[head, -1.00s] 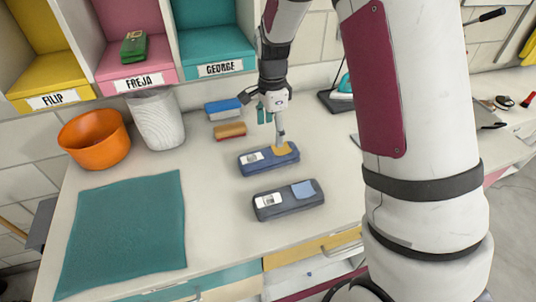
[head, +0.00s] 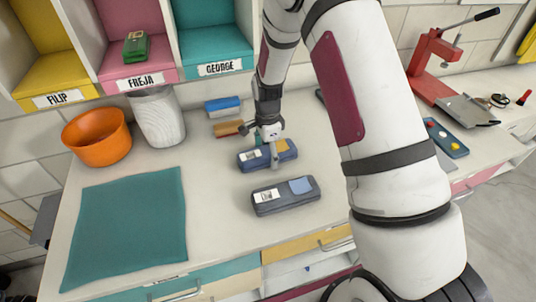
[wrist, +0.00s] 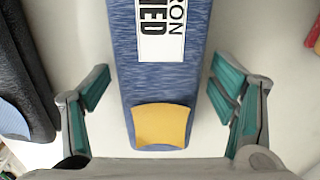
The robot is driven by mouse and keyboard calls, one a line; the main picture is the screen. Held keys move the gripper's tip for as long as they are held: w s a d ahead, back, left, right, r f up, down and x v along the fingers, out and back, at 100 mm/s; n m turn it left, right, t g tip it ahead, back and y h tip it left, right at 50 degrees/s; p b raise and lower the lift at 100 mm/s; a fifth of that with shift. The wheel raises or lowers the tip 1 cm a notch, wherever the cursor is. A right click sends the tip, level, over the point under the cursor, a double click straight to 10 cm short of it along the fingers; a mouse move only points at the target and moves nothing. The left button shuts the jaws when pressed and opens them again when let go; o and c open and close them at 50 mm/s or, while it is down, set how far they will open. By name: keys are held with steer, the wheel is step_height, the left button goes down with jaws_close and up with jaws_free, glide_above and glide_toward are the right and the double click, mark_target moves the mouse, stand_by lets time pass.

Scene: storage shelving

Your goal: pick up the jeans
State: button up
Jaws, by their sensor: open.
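The jeans (head: 253,163) are a folded blue denim bundle with a white label and a yellow patch, lying flat on the white worktop. My gripper (head: 268,150) is over them in the head view, pointing down, and partly hides them. In the wrist view the jeans (wrist: 160,75) run lengthwise between my two open fingers (wrist: 160,92). One finger is on each side, with a visible gap to the cloth. The label is partly cut off at the top, and the yellow patch is near the palm.
A darker folded bundle with a light blue patch (head: 287,207) lies close in front. Blue (head: 222,105) and orange-brown (head: 228,128) blocks lie behind. An orange bowl (head: 97,138), white bin (head: 158,118) and teal mat (head: 125,230) are left; a red press (head: 432,68) is right.

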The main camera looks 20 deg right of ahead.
steer(key=c, duration=1.6)
